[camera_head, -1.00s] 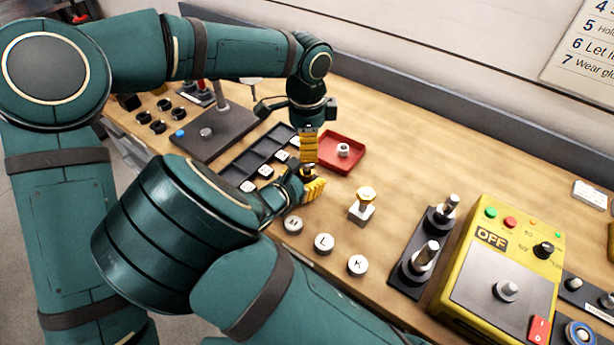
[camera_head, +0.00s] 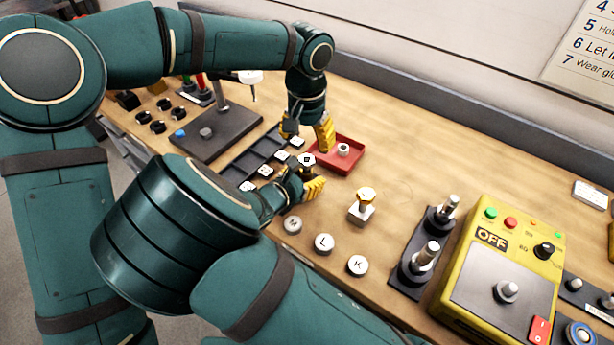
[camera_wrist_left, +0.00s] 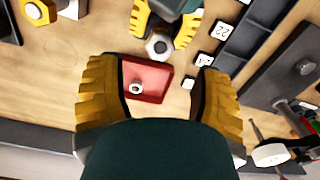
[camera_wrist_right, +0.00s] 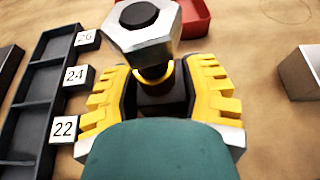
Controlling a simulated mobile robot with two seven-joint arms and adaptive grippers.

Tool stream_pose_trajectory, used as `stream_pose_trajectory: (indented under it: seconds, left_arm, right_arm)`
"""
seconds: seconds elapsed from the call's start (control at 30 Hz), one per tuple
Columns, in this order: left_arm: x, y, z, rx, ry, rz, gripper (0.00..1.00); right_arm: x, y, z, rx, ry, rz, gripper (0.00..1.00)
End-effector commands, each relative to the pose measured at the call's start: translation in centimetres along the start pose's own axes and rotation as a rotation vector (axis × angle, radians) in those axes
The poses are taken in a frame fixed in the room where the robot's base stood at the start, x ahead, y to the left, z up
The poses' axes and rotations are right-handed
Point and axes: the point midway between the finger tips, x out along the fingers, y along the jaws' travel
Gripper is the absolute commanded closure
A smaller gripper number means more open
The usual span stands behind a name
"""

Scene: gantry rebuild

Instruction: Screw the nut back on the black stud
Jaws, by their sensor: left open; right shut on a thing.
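A large silver hex nut (camera_head: 307,159) sits at the top of the black stud (camera_wrist_right: 139,14), whose dark end shows in the nut's centre in the right wrist view. A brass-coloured collar (camera_wrist_right: 167,75) shows under the nut. My right gripper (camera_head: 303,180) is shut on the black stud's dark lower part, holding it upright above the table. My left gripper (camera_head: 308,137) is open and empty, just behind and above the nut, apart from it. In the left wrist view the nut (camera_wrist_left: 159,45) lies beyond the open fingers. How far it is threaded I cannot tell.
A red tray (camera_head: 325,164) holding a small silver nut (camera_head: 343,149) lies behind the grippers. A black compartment rack (camera_head: 232,174) with numbered tags is to the left.

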Motion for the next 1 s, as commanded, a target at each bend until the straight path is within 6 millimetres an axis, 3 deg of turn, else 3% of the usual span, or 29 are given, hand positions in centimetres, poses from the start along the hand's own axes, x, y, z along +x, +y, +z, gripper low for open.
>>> stream_pose_trajectory:
  seconds: [0.2, 0.4, 1.0]
  left_arm:
    - [-0.72, 0.04, 0.00, -0.364, 0.002, -0.001, 0.35]
    - [-1.06, 0.06, 0.03, -0.571, 0.002, -0.002, 0.35]
    - [-0.50, 0.04, 0.06, -0.633, 0.000, -0.002, 0.35]
  right_arm:
    - [-0.01, 0.02, 0.10, 0.001, -0.002, 0.000, 1.00]
    - [-0.01, 0.02, 0.10, 0.001, -0.002, 0.000, 1.00]
    - [-0.01, 0.02, 0.10, 0.001, -0.002, 0.000, 1.00]
